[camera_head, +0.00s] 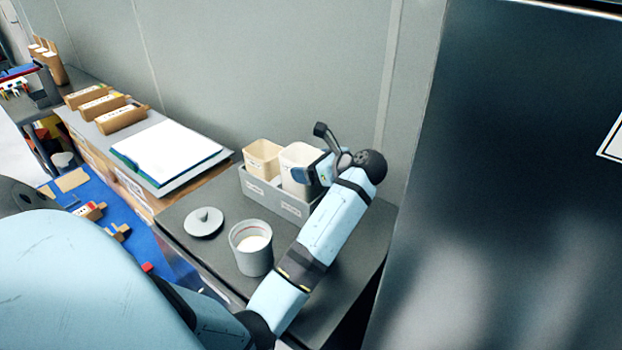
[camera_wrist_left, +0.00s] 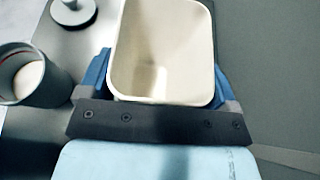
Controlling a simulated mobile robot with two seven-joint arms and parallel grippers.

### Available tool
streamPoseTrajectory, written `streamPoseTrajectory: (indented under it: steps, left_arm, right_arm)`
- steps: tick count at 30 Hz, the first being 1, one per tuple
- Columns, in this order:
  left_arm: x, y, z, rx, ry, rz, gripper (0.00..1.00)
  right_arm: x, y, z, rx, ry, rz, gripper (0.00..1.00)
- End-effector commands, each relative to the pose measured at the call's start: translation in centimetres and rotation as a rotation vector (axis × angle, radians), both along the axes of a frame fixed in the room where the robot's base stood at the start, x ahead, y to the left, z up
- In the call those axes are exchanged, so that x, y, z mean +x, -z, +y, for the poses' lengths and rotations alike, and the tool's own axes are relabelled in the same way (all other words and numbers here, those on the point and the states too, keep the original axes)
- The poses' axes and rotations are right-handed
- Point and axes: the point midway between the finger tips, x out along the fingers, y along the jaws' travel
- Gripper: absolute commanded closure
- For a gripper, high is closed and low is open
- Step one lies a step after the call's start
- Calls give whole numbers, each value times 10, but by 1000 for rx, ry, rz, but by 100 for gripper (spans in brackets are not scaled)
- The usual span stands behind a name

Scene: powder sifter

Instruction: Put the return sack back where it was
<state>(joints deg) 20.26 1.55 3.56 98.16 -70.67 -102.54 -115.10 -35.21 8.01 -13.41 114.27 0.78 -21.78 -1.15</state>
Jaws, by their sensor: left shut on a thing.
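The return sack (camera_head: 297,158) is a cream, open-topped, box-shaped sack at the right end of a grey two-place holder (camera_head: 272,199) in the head view. My left gripper (camera_head: 316,172) is shut on it from the right. In the left wrist view the sack (camera_wrist_left: 160,45) stands upright and looks empty between the blue fingers of my gripper (camera_wrist_left: 162,80). The holder's front wall hides its lower part, so I cannot tell whether it rests on the bottom. A similar cream sack (camera_head: 262,158) stands to its left. My right gripper is not in view.
A grey pot (camera_head: 251,258) with pale powder stands in front of the holder, near my left forearm. Its round lid (camera_head: 204,222) lies to the left. A dark cabinet (camera_head: 500,200) closes off the right side. A white binder (camera_head: 165,150) lies farther left.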

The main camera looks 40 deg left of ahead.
Motion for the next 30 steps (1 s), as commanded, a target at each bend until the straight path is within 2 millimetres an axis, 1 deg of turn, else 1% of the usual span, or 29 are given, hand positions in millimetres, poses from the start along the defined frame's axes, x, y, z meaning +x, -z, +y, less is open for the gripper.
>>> streamPoseTrajectory:
  steps: [6, 8, 16, 19, 20, 21, 22, 28, 30]
  left_arm:
    - [0, 33, 0, -1, 1, 5, 58]
    - [0, 38, 0, 0, 0, 3, 58]
    - [0, 39, 0, 0, 0, 1, 58]
    - [0, 41, 0, 0, 1, 3, 58]
    - [0, 42, 0, 0, 1, 2, 11]
    - [0, 42, 0, 0, 1, 2, 2]
    - [0, 42, 0, 0, 0, 1, 0]
    - [0, 42, 0, 0, 0, 1, 0]
    - [0, 41, 0, 0, 0, 0, 0]
  right_arm:
    - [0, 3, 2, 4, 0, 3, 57]
    - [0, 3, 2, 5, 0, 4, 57]
    - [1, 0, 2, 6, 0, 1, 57]
    - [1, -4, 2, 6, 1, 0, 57]
    - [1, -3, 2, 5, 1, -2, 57]
    - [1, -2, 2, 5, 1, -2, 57]
    - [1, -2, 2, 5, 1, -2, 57]
    - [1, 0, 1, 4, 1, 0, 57]
    - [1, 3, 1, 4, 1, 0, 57]
